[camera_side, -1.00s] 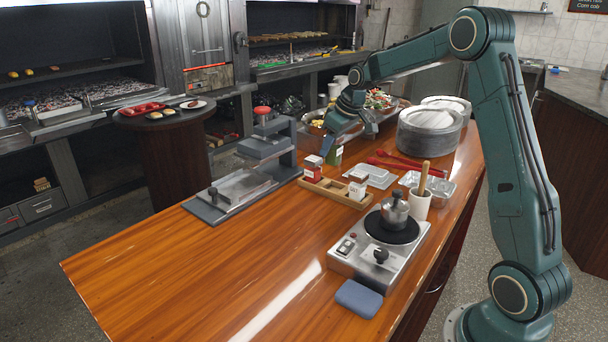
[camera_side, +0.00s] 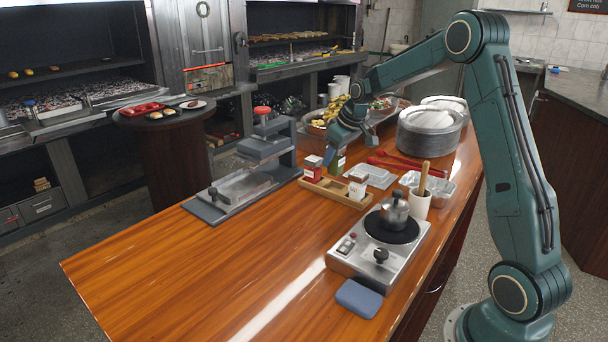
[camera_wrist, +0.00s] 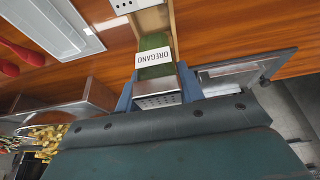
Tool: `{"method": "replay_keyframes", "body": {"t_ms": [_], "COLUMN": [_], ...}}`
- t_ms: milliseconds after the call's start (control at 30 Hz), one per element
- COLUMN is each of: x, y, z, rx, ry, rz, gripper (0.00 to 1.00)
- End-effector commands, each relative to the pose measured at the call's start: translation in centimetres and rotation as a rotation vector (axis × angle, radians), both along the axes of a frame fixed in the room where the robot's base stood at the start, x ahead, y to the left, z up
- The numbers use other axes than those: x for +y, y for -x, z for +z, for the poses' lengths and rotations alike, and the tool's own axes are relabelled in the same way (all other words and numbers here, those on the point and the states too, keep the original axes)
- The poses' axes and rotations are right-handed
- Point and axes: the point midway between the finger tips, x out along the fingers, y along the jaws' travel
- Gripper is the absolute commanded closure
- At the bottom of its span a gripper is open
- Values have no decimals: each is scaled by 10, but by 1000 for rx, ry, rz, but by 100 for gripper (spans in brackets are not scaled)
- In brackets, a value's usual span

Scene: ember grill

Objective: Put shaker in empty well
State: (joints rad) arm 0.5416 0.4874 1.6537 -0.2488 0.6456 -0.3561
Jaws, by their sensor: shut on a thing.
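My gripper (camera_wrist: 155,90) is shut on the oregano shaker (camera_wrist: 154,55), which has a green body, a white label and a perforated metal top. In the side view the oregano shaker (camera_side: 337,166) hangs upright below my gripper (camera_side: 334,152), at the wooden rack (camera_side: 331,192). A red shaker (camera_side: 313,168) stands in the rack's left end and a white salt shaker (camera_side: 357,186) in its right end. The oregano shaker is between these two. I cannot tell whether its base is inside the middle well or just above it.
A metal press (camera_side: 245,178) stands left of the rack. A hot plate (camera_side: 362,262) with a small pot (camera_side: 394,210) is in front on the right. Foil trays (camera_side: 372,174), red utensils (camera_side: 396,165) and a plate stack (camera_side: 430,135) lie behind. The counter's front left is clear.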

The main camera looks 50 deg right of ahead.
Motion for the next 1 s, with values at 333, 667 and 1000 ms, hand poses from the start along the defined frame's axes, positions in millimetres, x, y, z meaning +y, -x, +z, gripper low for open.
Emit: {"method": "replay_keyframes", "body": {"t_ms": [333, 667, 1000], "x": [0, 0, 0], "y": [0, 0, 0], "z": [-25, -44, -51], "rx": [1, 0, 0], "ry": [0, 0, 0], "rz": [-1, 0, 0], "gripper": [87, 87, 87]}}
